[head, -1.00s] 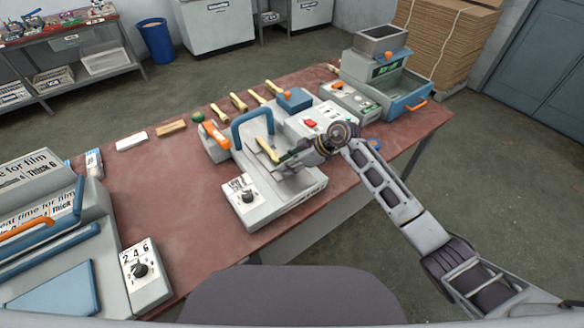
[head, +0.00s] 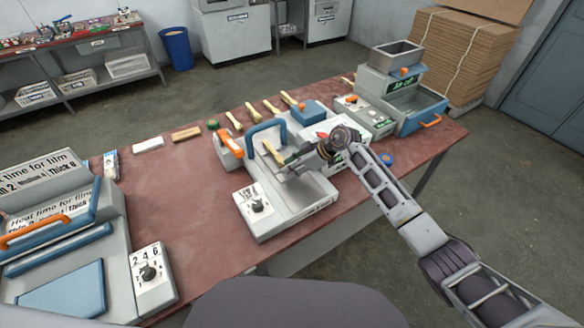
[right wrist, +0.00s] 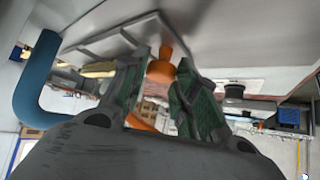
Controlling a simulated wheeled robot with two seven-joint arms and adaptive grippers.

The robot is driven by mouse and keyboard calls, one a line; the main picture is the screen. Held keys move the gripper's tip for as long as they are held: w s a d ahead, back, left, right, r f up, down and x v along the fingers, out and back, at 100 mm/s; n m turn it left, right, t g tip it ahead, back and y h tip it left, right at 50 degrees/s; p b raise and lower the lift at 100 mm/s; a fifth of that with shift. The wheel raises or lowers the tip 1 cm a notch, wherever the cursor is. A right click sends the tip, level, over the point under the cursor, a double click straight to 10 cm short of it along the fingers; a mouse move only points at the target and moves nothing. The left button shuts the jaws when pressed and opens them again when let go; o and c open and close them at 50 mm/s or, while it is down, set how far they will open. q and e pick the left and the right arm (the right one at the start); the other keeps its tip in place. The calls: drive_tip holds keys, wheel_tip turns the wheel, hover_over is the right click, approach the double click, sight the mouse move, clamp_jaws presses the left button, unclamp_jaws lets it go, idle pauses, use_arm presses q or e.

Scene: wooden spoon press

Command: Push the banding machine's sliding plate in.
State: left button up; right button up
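The banding machine (head: 305,205) is a light grey unit at the middle of the table, with a blue arched handle (head: 251,135), an orange lever (head: 231,146) and a dial at its front. My right gripper (head: 287,163) is low over it, beside the blue handle, and hides part of the machine. In the right wrist view its green-padded fingers (right wrist: 160,95) stand apart, with an orange knob (right wrist: 161,66) seen between them; contact cannot be told. The blue handle also shows there (right wrist: 35,85). The sliding plate cannot be told apart clearly. My left gripper is out of view.
Several wooden spoons (head: 252,109) lie behind the machine. A grey device with a blue tray (head: 420,108) stands at the right. A film sealer (head: 75,250) stands at the left. The red tabletop (head: 180,190) is clear between the sealer and the machine.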

drive_tip(key=shift+o, duration=1.4)
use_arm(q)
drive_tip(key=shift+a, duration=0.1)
use_arm(e)
drive_tip(key=v, duration=1.2)
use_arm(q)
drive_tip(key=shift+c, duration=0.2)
